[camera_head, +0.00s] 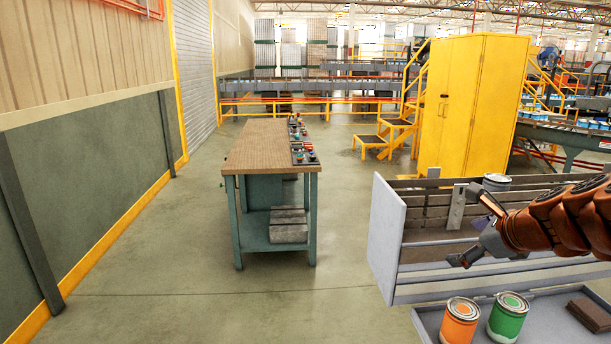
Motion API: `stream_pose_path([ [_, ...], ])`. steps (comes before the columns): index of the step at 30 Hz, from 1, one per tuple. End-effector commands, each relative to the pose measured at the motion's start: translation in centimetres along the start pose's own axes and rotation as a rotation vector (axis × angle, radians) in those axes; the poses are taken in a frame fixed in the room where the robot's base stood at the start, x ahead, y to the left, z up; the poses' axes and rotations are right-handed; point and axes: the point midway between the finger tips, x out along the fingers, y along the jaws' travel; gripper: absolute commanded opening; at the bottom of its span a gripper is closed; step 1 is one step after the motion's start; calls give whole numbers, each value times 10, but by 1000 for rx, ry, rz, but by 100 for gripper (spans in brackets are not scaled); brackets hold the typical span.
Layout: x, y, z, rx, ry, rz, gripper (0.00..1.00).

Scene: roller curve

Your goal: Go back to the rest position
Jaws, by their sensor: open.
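My gripper (464,228) is at the right of the view, at the end of my orange-brown arm reaching in from the right edge. Its two fingers are spread apart, one up and one down, with nothing seen between them. It is in front of a grey shelf unit (384,240) with a pale side panel. A grey can (496,182) stands behind the gripper, partly hidden by it.
An orange can (460,322) and a green can (508,316) stand on a lower grey tray (428,324), with a brown block (590,314) at right. A workbench (258,148) stands mid-view; a yellow cabinet (474,105) behind. The floor at left is clear.

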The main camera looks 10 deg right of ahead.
Motion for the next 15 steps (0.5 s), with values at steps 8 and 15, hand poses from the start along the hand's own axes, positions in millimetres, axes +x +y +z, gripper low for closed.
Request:
stream_pose_path([
  [8, 10, 170, 16, -695, 9, 388, 97],
  [15, -22, 284, -18, -1286, -59, 716, 97],
])
